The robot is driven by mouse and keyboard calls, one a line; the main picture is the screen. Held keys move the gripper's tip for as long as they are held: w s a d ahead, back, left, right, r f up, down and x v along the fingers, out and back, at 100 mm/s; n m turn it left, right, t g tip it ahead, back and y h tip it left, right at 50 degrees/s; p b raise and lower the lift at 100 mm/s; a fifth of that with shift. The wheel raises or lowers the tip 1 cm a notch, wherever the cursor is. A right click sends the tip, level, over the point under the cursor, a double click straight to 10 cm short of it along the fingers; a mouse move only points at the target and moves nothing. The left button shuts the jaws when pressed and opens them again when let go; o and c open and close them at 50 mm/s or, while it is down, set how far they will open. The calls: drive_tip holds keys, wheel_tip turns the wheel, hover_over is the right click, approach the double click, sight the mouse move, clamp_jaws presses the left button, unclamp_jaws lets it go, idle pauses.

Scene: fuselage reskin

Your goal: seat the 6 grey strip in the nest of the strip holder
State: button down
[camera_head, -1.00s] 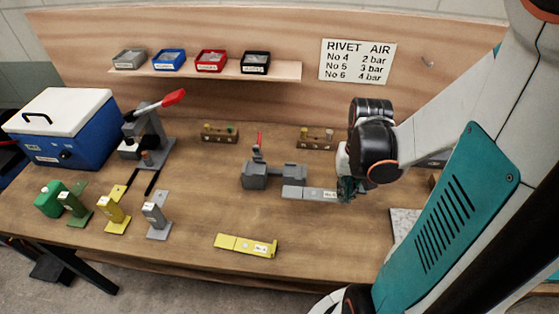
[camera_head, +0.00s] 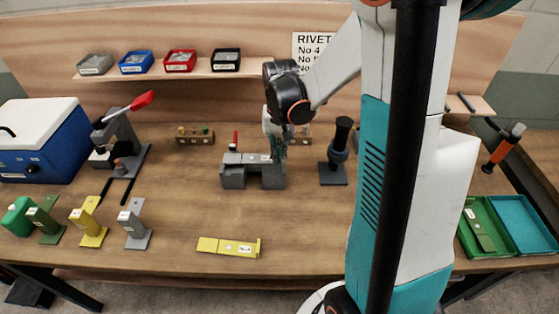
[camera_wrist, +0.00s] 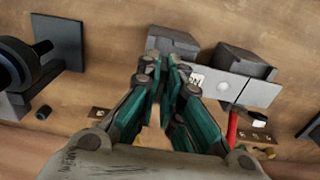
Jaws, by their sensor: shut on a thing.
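My gripper (camera_head: 277,148) is shut on one end of the grey strip (camera_head: 250,158), which has a white label. The strip lies level along the top of the grey strip holder (camera_head: 234,181), spanning its two blocks. In the wrist view, the strip (camera_wrist: 227,88) runs right from my closed fingers (camera_wrist: 168,75) past the holder's blocks (camera_wrist: 247,62). The red clamp handle (camera_head: 235,139) stands up behind the strip. I cannot tell whether the strip touches the nest floor or sits slightly above it; the fingers hide its right end.
A black tool on a stand (camera_head: 338,155) is close right of the holder. A small wooden block (camera_head: 195,136) is behind left. A yellow strip (camera_head: 229,246) lies in front. Grey, yellow and green holders are at left, with a lever press (camera_head: 122,150) behind. The table between is clear.

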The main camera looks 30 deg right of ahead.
sight(280, 170)
wheel_tip(280, 170, down, 3)
drive_tip(key=shift+s+d+f+b, duration=0.1)
drive_tip(key=shift+f+b, duration=0.1)
drive_tip(key=shift+b, duration=0.2)
drive_tip(key=shift+s+f+b, duration=0.3)
drive_tip(key=shift+f+b, duration=0.25)
drive_tip(key=shift+b, duration=0.05)
drive_tip(key=c, duration=1.8)
unclamp_jaws()
drive_tip(key=shift+w+f, duration=0.15)
drive_tip(key=shift+w+r, duration=0.1)
drive_tip(key=shift+r, duration=0.1)
